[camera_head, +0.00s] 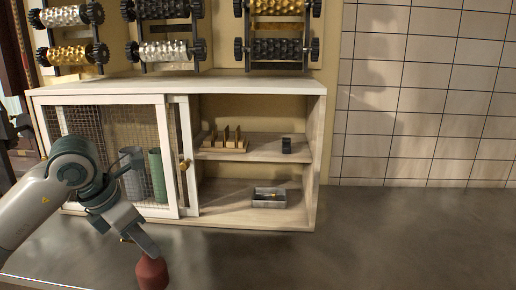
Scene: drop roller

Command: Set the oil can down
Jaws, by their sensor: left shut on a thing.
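My left gripper (139,243) reaches in from the left, in front of the white cabinet, pointing down over the grey countertop (300,258). It is shut on the top of a red oil can (152,273). The can's lower part is at the bottom edge of the picture, so I cannot tell whether its base touches the countertop. My right gripper is not in view.
A white cabinet (318,150) with a mesh sliding door (175,160) stands at the back. Its open right side holds a wooden rack (222,146) and a small grey tray (269,202). Patterned rollers (164,50) hang above. The countertop at right is clear.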

